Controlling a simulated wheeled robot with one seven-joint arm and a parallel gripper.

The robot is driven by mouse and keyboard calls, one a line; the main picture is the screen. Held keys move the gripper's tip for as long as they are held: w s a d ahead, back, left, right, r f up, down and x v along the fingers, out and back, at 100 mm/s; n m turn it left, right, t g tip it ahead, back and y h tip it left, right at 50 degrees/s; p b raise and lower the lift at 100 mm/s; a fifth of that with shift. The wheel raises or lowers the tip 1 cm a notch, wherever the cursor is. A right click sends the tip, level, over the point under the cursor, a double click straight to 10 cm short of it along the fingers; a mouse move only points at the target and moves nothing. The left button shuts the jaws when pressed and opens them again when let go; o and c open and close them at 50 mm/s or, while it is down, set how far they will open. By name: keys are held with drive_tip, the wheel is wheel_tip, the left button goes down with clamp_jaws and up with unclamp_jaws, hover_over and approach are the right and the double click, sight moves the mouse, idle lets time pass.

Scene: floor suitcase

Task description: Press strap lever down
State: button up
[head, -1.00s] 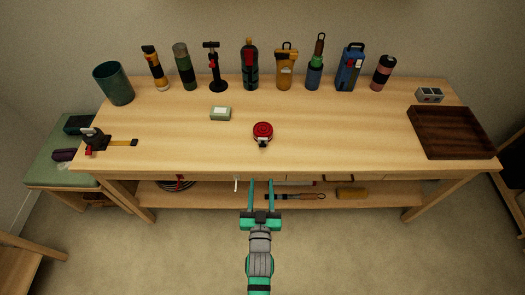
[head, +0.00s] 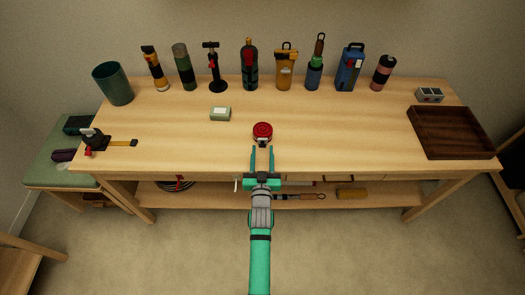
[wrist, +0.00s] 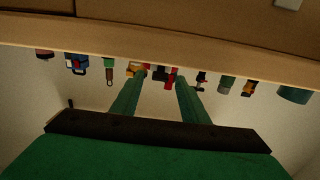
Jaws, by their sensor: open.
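A red round coil (head: 262,130) with a small dark and pale piece at its front lies on the table near the front middle. A dark device with a grey knob, a red part and a yellow strap (head: 122,142) sits at the table's left front; I cannot tell which piece holds the strap lever. My gripper (head: 262,150) is open and empty, its fingers pointing at the table just in front of the red coil, apart from it in the picture. In the wrist view my two green fingers (wrist: 157,82) are spread with nothing between them.
The wooden table (head: 340,135) has bare room around the coil. Several bottles and tools line the back. A dark tray (head: 452,131) is at the right. In the wrist view the picture is upside down, with the table edge (wrist: 160,58) across the top.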

drive_tip(key=shift+w, duration=0.35)
clamp_jaws()
drive_tip(key=shift+f+t, duration=0.3)
drive_tip(key=shift+t, duration=0.4)
